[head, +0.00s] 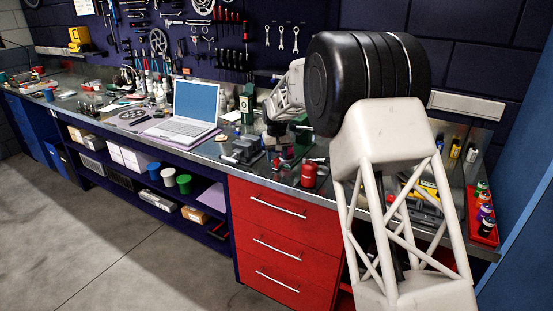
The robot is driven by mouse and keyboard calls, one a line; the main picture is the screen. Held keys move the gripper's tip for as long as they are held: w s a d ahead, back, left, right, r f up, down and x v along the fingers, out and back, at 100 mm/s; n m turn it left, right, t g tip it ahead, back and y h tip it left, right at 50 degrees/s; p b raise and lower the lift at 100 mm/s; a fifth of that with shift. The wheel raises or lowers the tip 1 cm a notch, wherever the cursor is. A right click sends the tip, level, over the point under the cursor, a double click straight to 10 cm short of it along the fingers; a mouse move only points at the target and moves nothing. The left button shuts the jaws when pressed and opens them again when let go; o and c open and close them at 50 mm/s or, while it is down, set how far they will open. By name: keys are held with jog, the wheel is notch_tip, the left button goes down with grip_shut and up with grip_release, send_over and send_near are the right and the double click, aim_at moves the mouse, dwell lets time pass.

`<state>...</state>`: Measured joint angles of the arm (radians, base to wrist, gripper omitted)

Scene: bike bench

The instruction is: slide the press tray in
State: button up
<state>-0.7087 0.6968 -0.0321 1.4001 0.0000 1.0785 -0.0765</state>
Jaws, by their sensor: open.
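My gripper (277,143) is small and dark in the head view, pointing down over the bench top in front of the pegboard. It is open, and I see nothing held in it. A green upright device (247,104), possibly the press, stands at the back of the bench, to the left of my gripper. I cannot make out the press tray or tell how far in it sits. My own arm hides part of the bench around and to the right of the gripper.
An open laptop (190,113) stands left of the gripper. A dark vise-like tool (242,151) and a red canister (309,174) are close to it. A red drawer cabinet (282,238) is below the bench. A red tray of bottles (483,222) is at the right end.

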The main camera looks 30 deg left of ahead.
jog(key=shift+f, duration=0.6)
grip_shut()
